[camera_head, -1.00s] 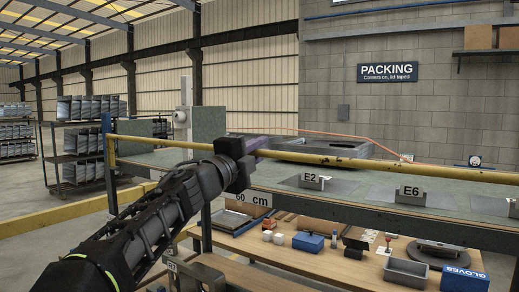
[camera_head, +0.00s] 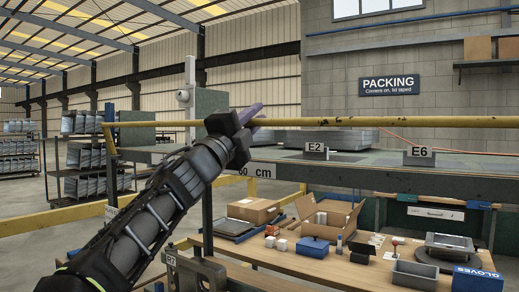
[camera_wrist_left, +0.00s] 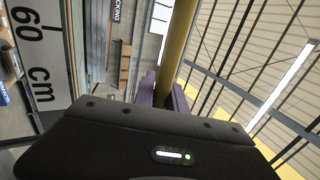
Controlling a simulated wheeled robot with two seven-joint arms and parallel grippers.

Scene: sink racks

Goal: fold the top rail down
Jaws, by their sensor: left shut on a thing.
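The yellow top rail (camera_head: 400,121) runs nearly level across the head view, above the grey-green shelf. My left gripper (camera_head: 255,112) reaches up to it from below. Its purple fingers are shut on the rail, left of the view's middle. In the left wrist view the rail (camera_wrist_left: 178,40) passes down between the two purple fingers (camera_wrist_left: 163,95), one on each side. The exact contact is partly hidden by the gripper body. My right gripper is in neither view.
Under the shelf (camera_head: 400,181) a wooden table holds an open cardboard box (camera_head: 325,216), a grey bin (camera_head: 413,275) and a blue gloves box (camera_head: 477,279). Labels E2 (camera_head: 315,149) and E6 (camera_head: 419,152) stand on the shelf. Loaded racks (camera_head: 88,160) stand at left.

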